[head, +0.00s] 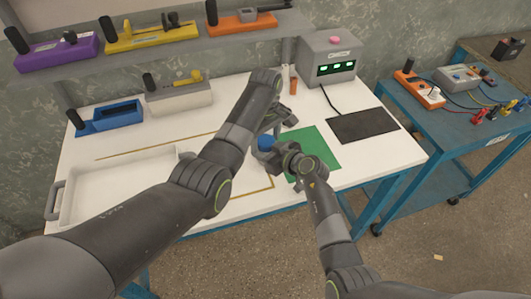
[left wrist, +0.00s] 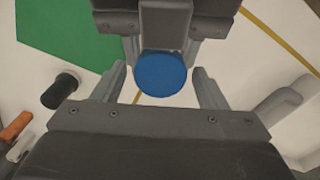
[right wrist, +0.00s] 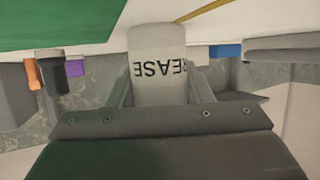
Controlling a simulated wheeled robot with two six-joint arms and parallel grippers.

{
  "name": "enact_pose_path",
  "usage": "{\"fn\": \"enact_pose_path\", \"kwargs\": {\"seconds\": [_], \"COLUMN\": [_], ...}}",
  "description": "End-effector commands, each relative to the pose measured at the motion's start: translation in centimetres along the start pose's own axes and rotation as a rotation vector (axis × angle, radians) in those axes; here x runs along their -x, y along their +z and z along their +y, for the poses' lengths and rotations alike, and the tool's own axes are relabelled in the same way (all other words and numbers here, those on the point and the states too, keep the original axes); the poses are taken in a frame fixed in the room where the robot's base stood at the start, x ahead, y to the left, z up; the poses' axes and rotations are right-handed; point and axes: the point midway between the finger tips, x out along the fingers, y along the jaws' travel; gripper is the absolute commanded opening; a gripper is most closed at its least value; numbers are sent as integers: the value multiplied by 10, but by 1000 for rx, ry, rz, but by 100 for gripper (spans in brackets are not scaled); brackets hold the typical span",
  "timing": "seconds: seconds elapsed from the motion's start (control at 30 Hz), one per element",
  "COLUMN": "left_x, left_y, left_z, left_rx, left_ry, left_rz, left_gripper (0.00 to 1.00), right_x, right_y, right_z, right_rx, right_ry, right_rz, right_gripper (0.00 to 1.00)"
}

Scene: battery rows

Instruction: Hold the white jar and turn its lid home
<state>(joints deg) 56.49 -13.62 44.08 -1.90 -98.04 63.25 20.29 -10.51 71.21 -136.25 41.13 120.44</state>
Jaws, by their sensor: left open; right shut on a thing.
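The white jar (right wrist: 158,72), with dark lettering, is between the fingers of my right gripper (right wrist: 158,95), which is shut on it. The jar appears upside down in the right wrist view, close to the white table. The blue lid (head: 266,143) is at the top of the jar; it also shows in the left wrist view (left wrist: 161,75). How far the lid is seated is hidden. My left gripper (left wrist: 160,85) is open above, with one finger on each side of the lid and gaps between.
A green mat (head: 309,150) lies beside the jar. A white tray (head: 120,180) is at the left of the table. A grey box with green displays (head: 330,58) and a dark pad (head: 362,125) are at the right. An orange bottle (head: 293,85) stands at the back.

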Motion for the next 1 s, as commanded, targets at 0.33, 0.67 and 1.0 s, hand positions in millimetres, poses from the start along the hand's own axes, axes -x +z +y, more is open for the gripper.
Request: {"fn": "enact_pose_path", "kwargs": {"seconds": [0.33,0.67,1.0], "left_x": [0,0,0], "left_y": [0,0,0], "left_z": [0,0,0], "left_rx": [0,-14,-284], "left_ry": [0,0,0], "left_rz": [0,0,0], "left_gripper": [52,21,21], "right_x": [0,0,0], "right_y": [1,0,0], "right_z": [0,0,0], "right_rx": [0,0,0], "right_ry": [0,0,0], "right_rz": [-1,-1,-1], "right_gripper": [0,0,0]}}
